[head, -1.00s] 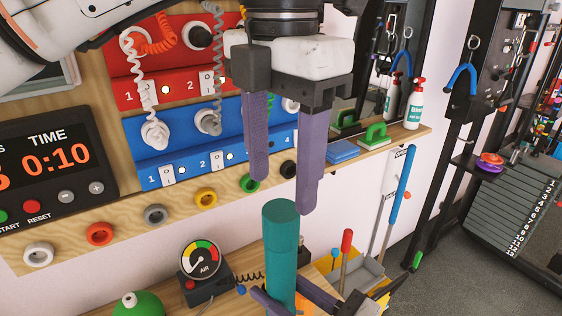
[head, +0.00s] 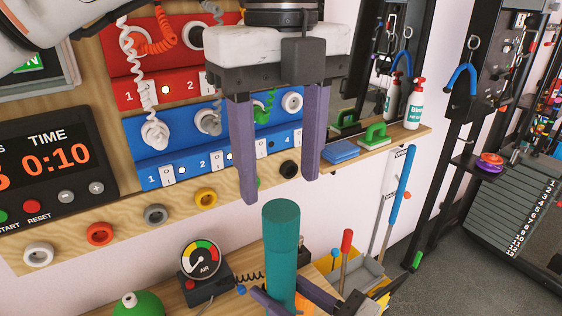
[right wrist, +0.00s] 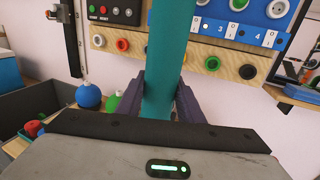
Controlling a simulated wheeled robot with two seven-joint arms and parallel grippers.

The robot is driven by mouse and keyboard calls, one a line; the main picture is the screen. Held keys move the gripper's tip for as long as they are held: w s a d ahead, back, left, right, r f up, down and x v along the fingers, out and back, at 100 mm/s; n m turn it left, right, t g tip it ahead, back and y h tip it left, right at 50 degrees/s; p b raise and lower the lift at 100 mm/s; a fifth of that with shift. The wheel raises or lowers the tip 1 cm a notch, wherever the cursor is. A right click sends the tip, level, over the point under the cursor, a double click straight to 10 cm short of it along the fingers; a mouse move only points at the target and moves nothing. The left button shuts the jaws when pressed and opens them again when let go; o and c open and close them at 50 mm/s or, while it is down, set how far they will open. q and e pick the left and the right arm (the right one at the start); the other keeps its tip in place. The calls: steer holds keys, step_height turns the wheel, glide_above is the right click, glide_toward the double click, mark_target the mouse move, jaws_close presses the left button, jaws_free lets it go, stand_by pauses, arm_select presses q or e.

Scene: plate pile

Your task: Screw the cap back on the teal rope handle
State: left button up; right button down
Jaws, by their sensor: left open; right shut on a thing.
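The teal rope handle (head: 282,260) stands upright at the lower middle of the head view. In the right wrist view the teal shaft (right wrist: 168,60) runs up between my fingers. My right gripper (right wrist: 160,95) is shut on the handle's lower part; its purple fingers are at the bottom edge of the head view. My left gripper (head: 280,191) is open and empty, pointing down just above the handle's top end, its fingertips apart from it. I cannot make out a cap separate from the teal top end. The handle's bottom is out of view.
A wooden rail with coloured rings (head: 100,234) runs behind the handle. An air gauge (head: 202,260) and a green ball (head: 138,306) stand at lower left. A shelf with spray bottles (head: 414,104) is at the right.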

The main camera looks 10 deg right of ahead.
mark_target(281, 210)
arm_select(q)
steer(key=shift+f, duration=4)
